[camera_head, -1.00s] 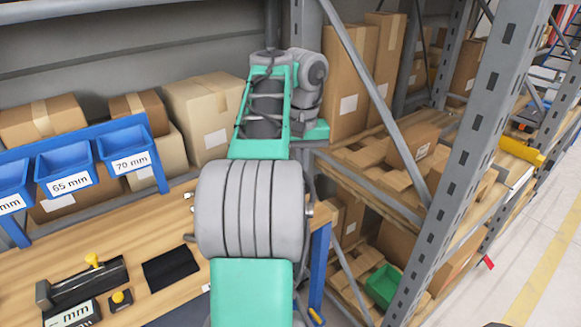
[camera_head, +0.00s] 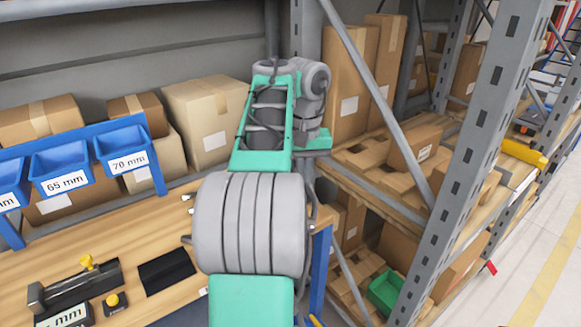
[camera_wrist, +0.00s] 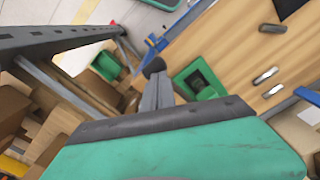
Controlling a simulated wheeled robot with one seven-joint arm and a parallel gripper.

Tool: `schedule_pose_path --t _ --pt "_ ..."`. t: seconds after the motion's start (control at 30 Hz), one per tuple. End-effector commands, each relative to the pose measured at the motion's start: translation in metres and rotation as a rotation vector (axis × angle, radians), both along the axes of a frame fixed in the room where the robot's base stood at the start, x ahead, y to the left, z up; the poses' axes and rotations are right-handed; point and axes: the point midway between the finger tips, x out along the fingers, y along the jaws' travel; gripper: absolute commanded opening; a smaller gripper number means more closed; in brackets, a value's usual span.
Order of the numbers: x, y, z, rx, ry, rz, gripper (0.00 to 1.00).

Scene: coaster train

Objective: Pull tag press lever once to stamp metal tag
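In the wrist view, my gripper (camera_wrist: 160,82) shows as two grey fingers side by side and close together, seemingly shut. A round black knob (camera_wrist: 154,66), apparently the press lever's, shows just at the fingertips. I cannot tell whether they touch it. A green body with a dark centre (camera_wrist: 186,72), perhaps the tag press, stands on the bench to the right of the fingers. In the head view, a dark round knob (camera_head: 325,190) shows at the right side of my arm. The gripper and green body are hidden behind my arm there. No metal tag can be made out.
The wooden bench (camera_head: 60,245) holds a black device with a yellow knob (camera_head: 70,283), a yellow button (camera_head: 112,299) and a black mat (camera_head: 167,271). Blue bins (camera_head: 62,165) hang behind. A grey rack post (camera_head: 455,170) and a green bin (camera_head: 386,288) are at right.

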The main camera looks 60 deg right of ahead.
Motion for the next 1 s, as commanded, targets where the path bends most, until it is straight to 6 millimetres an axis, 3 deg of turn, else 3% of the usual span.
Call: schedule_pose_path --t 0.27,1.0 --pt "-0.003 0.001 -0.006 0.001 0.001 -0.001 0.0" --pt "-0.003 0.001 0.055 0.001 0.001 -0.002 0.0"
